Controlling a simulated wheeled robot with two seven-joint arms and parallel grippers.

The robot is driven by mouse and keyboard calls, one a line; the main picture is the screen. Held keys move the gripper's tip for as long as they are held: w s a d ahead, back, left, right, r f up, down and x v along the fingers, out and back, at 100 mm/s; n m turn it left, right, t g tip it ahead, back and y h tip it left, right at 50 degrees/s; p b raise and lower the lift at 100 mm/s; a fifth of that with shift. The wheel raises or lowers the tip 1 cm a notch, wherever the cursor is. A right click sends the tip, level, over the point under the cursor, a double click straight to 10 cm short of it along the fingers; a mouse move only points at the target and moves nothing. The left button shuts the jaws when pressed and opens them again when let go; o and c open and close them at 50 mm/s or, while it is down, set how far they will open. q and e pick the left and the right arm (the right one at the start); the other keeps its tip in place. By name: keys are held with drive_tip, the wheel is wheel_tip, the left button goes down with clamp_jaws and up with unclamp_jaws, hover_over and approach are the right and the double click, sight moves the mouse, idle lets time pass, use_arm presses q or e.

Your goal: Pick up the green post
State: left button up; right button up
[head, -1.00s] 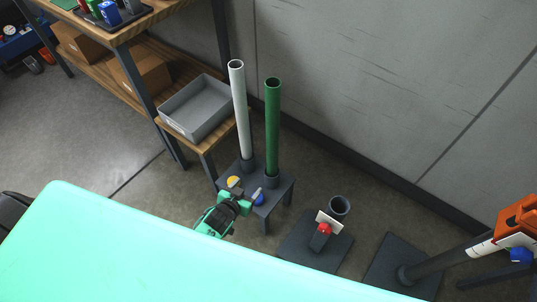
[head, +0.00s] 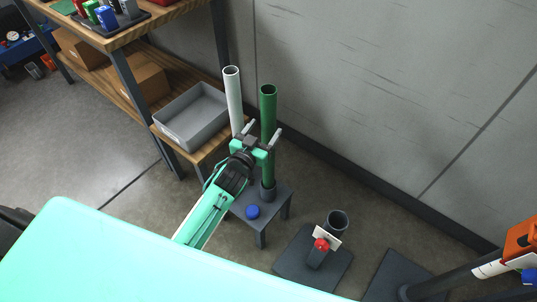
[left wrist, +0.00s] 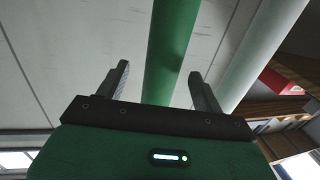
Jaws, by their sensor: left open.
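The green post (head: 268,105) stands upright in a dark socket on a small grey stand (head: 273,207). A white post (head: 233,100) stands upright to its left. My left gripper (head: 262,138) is open in front of the green post, at about the middle of its height. In the left wrist view the green post (left wrist: 170,50) passes between the two open fingers (left wrist: 158,88), with a gap on each side; I cannot tell how deep it lies between them. The white post (left wrist: 262,50) is outside the fingers on the right. My right gripper is not in view.
A blue knob (head: 252,212) sits on the stand. A grey bin (head: 192,117) is on the wooden shelf at left. A dark base with an empty socket (head: 337,220) and red knob (head: 321,244) stands at right. The wall is close behind.

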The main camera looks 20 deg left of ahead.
use_arm(q)
drive_tip(key=shift+w+d, duration=0.15)
drive_tip(key=shift+w, duration=1.4)
drive_tip(key=shift+w+d, duration=0.1)
drive_tip(key=shift+w, duration=1.4)
clamp_jaws()
